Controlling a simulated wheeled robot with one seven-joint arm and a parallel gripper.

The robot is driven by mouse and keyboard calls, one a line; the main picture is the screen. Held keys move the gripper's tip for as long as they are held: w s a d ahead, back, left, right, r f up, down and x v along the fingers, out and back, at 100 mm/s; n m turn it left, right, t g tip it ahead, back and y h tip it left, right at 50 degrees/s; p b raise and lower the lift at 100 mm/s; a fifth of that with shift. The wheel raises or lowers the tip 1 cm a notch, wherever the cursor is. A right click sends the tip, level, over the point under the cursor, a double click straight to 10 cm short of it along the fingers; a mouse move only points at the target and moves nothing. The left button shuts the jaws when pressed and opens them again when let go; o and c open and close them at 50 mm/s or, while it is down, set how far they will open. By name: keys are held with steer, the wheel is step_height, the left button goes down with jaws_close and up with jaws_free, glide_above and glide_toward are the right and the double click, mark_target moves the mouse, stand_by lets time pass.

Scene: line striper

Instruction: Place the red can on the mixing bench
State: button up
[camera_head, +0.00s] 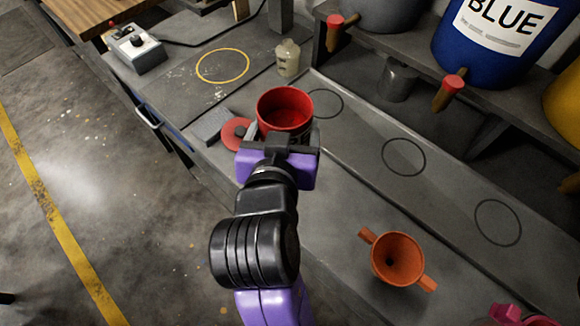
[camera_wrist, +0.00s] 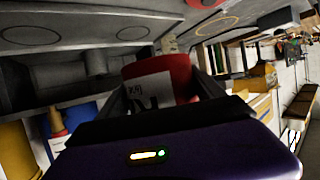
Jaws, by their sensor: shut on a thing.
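The red can (camera_head: 285,110) is open-topped and upright, held at the far end of my gripper (camera_head: 280,140). In the wrist view, the red can (camera_wrist: 180,72) shows a white label with dark print between the two fingers of my gripper (camera_wrist: 165,92). The can is over the grey bench (camera_head: 335,185); whether its base touches the top is hidden. The bench has a yellow ring (camera_head: 222,66) at its far left part and several dark rings along its right side. I cannot tell which part is the mixing bench.
A red disc (camera_head: 237,132) and a grey block (camera_head: 211,125) lie left of the can. A small bottle (camera_head: 288,58) stands behind it. An orange funnel (camera_head: 398,260) lies nearer. A shelf with a blue drum (camera_head: 492,40) and protruding red-tipped taps overhangs the right.

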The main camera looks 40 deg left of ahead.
step_height(320, 180, down, 14)
steer(key=shift+r, duration=0.1)
stand_by(0.4)
steer(key=shift+f, duration=0.25)
steer(key=o, duration=2.1)
steer(key=shift+c, duration=0.2)
steer(key=shift+r, duration=0.15)
steer(key=b+v, duration=0.1)
steer(key=v, duration=1.1)
